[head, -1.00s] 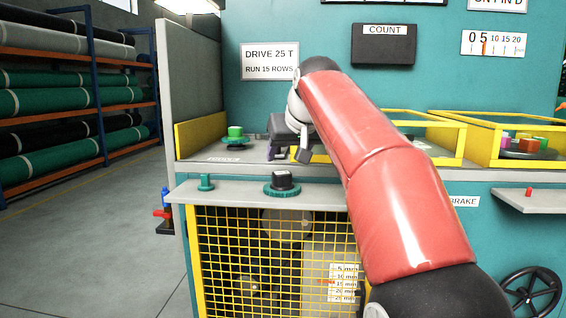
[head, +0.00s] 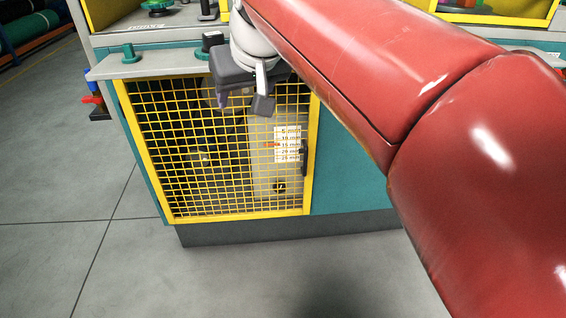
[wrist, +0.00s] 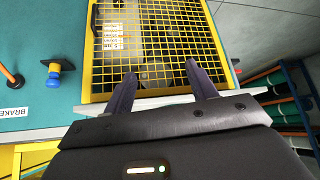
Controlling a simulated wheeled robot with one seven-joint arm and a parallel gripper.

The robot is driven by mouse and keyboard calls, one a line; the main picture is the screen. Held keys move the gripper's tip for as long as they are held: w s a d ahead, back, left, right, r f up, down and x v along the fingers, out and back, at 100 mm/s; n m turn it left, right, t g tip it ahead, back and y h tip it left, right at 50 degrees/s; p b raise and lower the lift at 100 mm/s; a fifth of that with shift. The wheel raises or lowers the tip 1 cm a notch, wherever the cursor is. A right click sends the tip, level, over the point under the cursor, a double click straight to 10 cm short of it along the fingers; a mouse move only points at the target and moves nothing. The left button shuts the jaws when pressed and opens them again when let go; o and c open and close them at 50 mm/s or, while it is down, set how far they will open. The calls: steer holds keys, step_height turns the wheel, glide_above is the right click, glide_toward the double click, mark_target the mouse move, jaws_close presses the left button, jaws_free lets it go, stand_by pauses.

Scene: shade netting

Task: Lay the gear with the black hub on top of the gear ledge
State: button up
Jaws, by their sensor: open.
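The gear with the black hub (head: 212,40) is at the pale grey ledge (head: 165,66) above the yellow mesh guard, its green rim mostly hidden behind my gripper. My gripper (head: 244,108) is open and empty, lower than the ledge and in front of the mesh, to the right of the hub. In the wrist view my gripper (wrist: 160,80) has its two dark fingers spread with nothing between them. The pale edge of the ledge (wrist: 150,103) crosses behind them. The gear does not show in the wrist view.
A small green piece (head: 128,53) stands on the ledge's left part. Another green gear (head: 157,7) lies on the deck above, cut by the frame. The yellow mesh guard (head: 165,150) fills the front below. Open floor (head: 100,180) lies left.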

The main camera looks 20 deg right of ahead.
steer(key=s+f+g, duration=0.1)
steer(key=s+f, duration=1.4)
steer(key=f, duration=0.3)
steer(key=shift+s+d+f+g, duration=0.3)
steer(key=shift+s+g, duration=0.1)
